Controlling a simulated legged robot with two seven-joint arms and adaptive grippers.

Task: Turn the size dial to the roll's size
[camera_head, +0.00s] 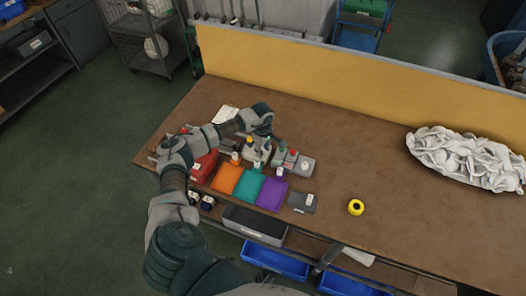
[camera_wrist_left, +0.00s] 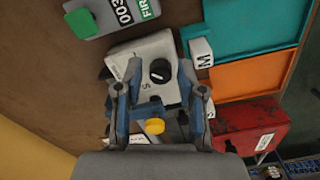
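The size dial is a black round knob (camera_wrist_left: 160,70) on a light grey box (camera_wrist_left: 133,56) in the left wrist view. A letter S is printed on the box near the knob. My left gripper (camera_wrist_left: 160,78) is open, its two fingers on either side of the knob; contact cannot be told. In the head view my left gripper (camera_head: 262,118) hangs over the grey devices (camera_head: 256,153). A yellow roll-like ring (camera_head: 356,207) lies on the table to the right; no size is readable on it. A white tag marked M (camera_wrist_left: 202,53) is beside the box. My right gripper is out of view.
Orange (camera_head: 226,178), teal (camera_head: 248,186) and purple (camera_head: 272,194) trays line the table's front. A red box (camera_wrist_left: 255,127) and a yellow knob (camera_wrist_left: 155,126) are close to the gripper. White cloth (camera_head: 465,158) lies far right. The table's middle is clear.

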